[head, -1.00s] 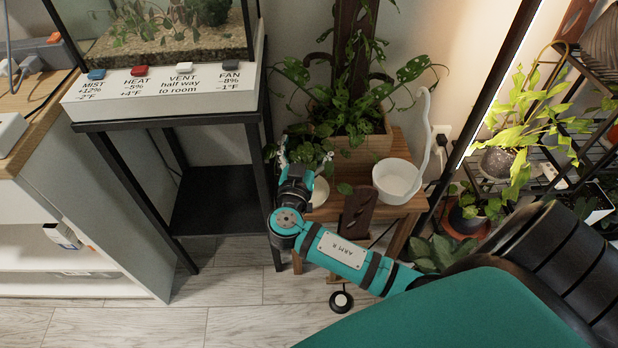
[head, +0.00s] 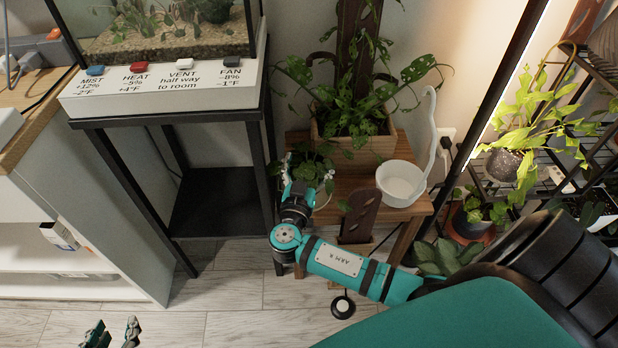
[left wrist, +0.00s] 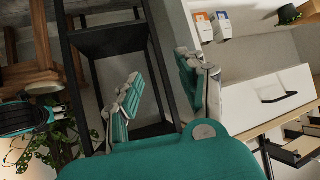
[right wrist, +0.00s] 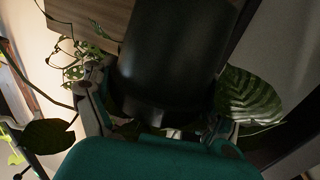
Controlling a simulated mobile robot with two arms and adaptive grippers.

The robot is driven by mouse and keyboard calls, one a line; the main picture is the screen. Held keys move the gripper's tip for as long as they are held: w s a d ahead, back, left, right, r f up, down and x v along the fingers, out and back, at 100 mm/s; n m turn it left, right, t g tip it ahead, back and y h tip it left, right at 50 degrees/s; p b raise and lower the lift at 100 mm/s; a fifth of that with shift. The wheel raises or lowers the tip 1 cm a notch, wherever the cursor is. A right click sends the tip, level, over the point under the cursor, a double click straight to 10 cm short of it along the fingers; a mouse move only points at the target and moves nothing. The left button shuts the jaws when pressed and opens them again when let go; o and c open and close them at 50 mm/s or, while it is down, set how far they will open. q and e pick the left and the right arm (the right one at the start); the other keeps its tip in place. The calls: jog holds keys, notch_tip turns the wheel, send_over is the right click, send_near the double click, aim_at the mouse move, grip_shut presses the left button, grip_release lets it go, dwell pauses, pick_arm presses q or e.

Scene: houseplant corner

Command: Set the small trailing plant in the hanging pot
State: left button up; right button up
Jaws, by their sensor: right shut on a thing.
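The small trailing plant (head: 312,160) is at the left end of the wooden stand, in front of the large climbing plant. My right gripper (head: 308,177) is at its pot, which the leaves and gripper mostly hide in the head view. In the right wrist view, the right gripper (right wrist: 155,108) is shut on a dark round pot (right wrist: 170,55), with leaves showing on both sides. The white hanging pot (head: 402,198), with its tall curved hook, stands at the stand's right end; its inside looks empty. My left gripper (head: 112,336) is open and empty at bottom left, also in its wrist view (left wrist: 165,92).
The wooden stand (head: 352,186) also bears the planter (head: 352,150) of the climbing plant. A brown carved piece (head: 358,224) stands before it. A black frame (head: 268,165) with a glass tank is close on the left; a dark pole (head: 490,110) rises on the right.

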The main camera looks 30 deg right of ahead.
aim_at(309, 177)
notch_tip(309, 177, down, 4)
jog(key=shift+r+b, duration=0.25)
jog(key=shift+b, duration=0.4)
pick_arm(q)
jog(key=w+d+r+t+h, duration=0.1)
jog(key=w+r+t, duration=0.2)
jog(key=r+t, duration=0.1)
jog(key=shift+w+d+r, duration=0.3)
jog(key=shift+d+r, duration=0.1)
jog(key=shift+r, duration=0.4)
pick_arm(e)
jog(key=shift+f, duration=0.2)
jog(key=o, duration=1.1)
pick_arm(q)
jog(key=shift+w+d+r+t+h, duration=0.15)
jog(key=shift+r+t, duration=0.1)
jog(key=shift+r, duration=0.15)
jog(key=shift+w+d+r+t+h, duration=0.15)
jog(key=shift+r+t, duration=0.1)
jog(key=shift+r, duration=0.15)
pick_arm(e)
jog(key=shift+o, duration=0.2)
pick_arm(q)
jog(key=shift+s+a+f, duration=0.1)
